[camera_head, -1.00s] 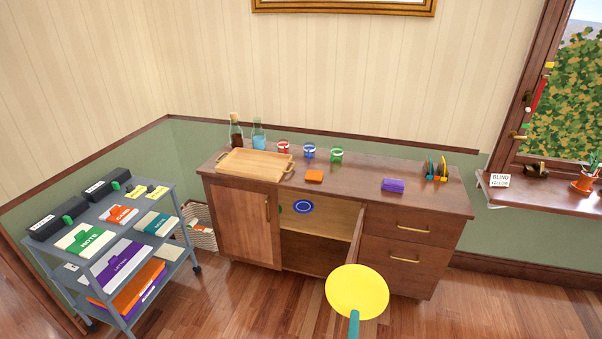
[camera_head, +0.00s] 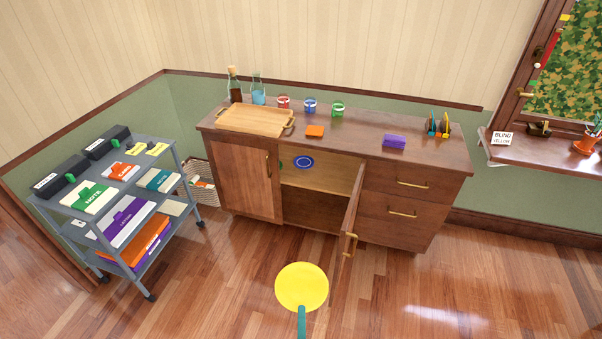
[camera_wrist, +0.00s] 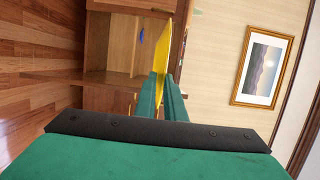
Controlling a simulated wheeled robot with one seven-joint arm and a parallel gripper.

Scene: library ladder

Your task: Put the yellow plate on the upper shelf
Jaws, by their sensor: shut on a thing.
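The yellow plate (camera_head: 302,287) is held in front of the cabinet, over the wooden floor. My gripper (camera_wrist: 162,88) is shut on the plate's edge; in the wrist view the yellow plate (camera_wrist: 167,45) shows edge-on between the green fingers. The cabinet's middle compartment is open, with an upper shelf (camera_head: 335,185) above a lower space (camera_head: 312,212). A blue plate (camera_head: 303,162) is inside above the upper shelf, toward the left, with a bit of green beside it. The open cabinet door (camera_head: 347,237) swings out to the right of the yellow plate.
A grey cart (camera_head: 160,192) with books stands at the left. Floor in front is clear.

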